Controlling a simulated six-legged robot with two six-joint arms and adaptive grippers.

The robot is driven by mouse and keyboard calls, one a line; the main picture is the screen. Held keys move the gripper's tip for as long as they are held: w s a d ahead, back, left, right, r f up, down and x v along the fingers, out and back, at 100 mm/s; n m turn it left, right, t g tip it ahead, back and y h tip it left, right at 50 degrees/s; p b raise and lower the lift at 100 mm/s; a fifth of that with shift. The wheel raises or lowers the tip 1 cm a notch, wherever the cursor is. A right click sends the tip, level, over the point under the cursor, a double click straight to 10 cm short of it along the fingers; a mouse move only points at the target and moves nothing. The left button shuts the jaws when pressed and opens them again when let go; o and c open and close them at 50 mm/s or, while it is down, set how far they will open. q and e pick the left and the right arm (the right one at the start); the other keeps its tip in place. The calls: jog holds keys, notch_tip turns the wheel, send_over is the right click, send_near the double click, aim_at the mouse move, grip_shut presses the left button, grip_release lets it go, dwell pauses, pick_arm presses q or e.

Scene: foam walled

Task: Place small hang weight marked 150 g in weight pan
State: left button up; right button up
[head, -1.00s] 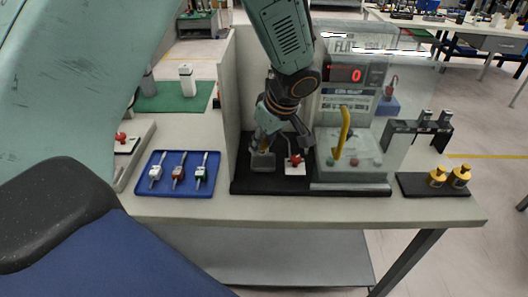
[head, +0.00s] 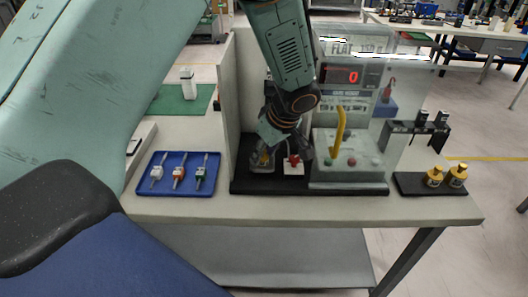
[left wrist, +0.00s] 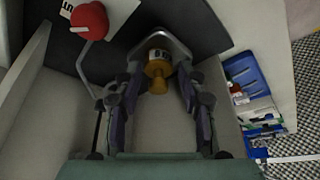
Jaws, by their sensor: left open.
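A small yellow weight (head: 264,158) with a pale label stands in the grey weight pan (head: 262,169), on the left of the black base. In the left wrist view the weight (left wrist: 157,72) shows upright between my finger tips, with the pan's rim (left wrist: 172,38) around it. My left gripper (head: 281,150) reaches down from above; it also shows in the left wrist view (left wrist: 158,80). Its fingers are open, on either side of the weight, with gaps visible. Any marking of 150 g is too small to read. My right gripper is not in view.
A red knob (head: 293,160) on a white block stands close right of the pan. A tester with a yellow lever (head: 338,133) and a display reading 0 is beyond it. Two yellow weights (head: 446,177) stand on a black mat at right. A blue tray (head: 197,158) lies at left.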

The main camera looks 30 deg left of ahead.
pick_arm(q)
jog(key=shift+w+d+r, duration=0.1)
jog(key=shift+w+r, duration=0.05)
jog(key=shift+r, duration=0.4)
jog(key=v, duration=0.5)
jog(key=shift+d+r+p, duration=0.1)
jog(key=shift+r+p, duration=0.25)
jog(key=shift+s+d+r, duration=0.1)
jog(key=shift+s, duration=0.2)
jog(key=shift+w, duration=0.15)
